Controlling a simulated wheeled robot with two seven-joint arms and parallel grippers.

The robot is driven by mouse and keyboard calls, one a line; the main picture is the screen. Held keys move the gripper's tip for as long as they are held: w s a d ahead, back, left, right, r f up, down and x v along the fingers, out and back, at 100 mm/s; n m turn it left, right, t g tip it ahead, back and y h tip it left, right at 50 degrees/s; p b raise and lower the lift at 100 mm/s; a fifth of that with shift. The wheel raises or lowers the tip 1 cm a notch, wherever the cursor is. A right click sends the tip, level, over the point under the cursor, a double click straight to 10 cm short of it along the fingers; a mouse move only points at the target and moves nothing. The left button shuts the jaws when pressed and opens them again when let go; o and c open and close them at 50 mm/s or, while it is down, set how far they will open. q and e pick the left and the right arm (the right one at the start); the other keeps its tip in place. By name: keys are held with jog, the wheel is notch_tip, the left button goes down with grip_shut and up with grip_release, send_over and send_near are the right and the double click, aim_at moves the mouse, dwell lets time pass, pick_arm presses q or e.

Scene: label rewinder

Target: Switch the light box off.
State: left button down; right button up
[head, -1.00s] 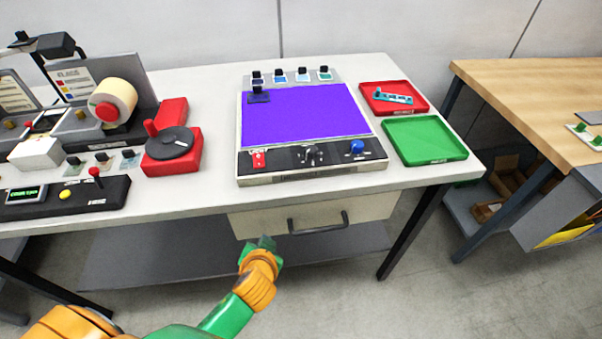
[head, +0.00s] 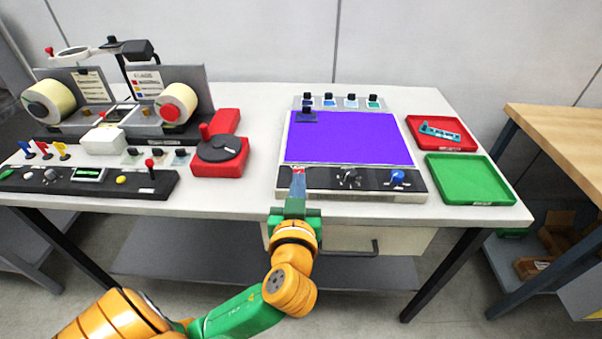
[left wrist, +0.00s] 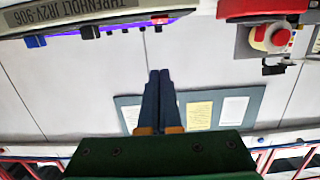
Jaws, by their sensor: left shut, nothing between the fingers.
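The light box (head: 352,142) lies on the white table with its screen lit purple. Its black front panel carries a red switch (head: 299,171) at the left, a black knob (head: 348,177) in the middle and a blue knob (head: 397,177) at the right. My left gripper (head: 298,188) is shut and empty, its fingertips at the front panel just by the red switch, partly covering it. In the left wrist view, the shut fingers (left wrist: 160,76) point toward the red switch (left wrist: 160,18). Contact cannot be told. My right gripper is not in view.
A red tray (head: 447,146) holding a teal part and a green tray (head: 470,180) stand right of the light box. Left are a red dial unit (head: 220,155) and the rewinder (head: 115,125). Small blocks (head: 330,101) stand behind. A drawer handle (head: 373,248) sticks out below the tabletop.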

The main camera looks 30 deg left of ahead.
pick_arm(q)
jog(key=p, duration=0.2)
send_over(301, 170)
jog(key=v, duration=0.3)
jog(key=shift+s+f, duration=0.25)
jog(key=shift+f, duration=0.25)
notch_tip(301, 170, down, 3)
jog(key=shift+w+f+b, duration=0.1)
jog(key=shift+w+b, duration=0.05)
jog(key=shift+b, duration=0.15)
jog(key=shift+f, duration=0.6)
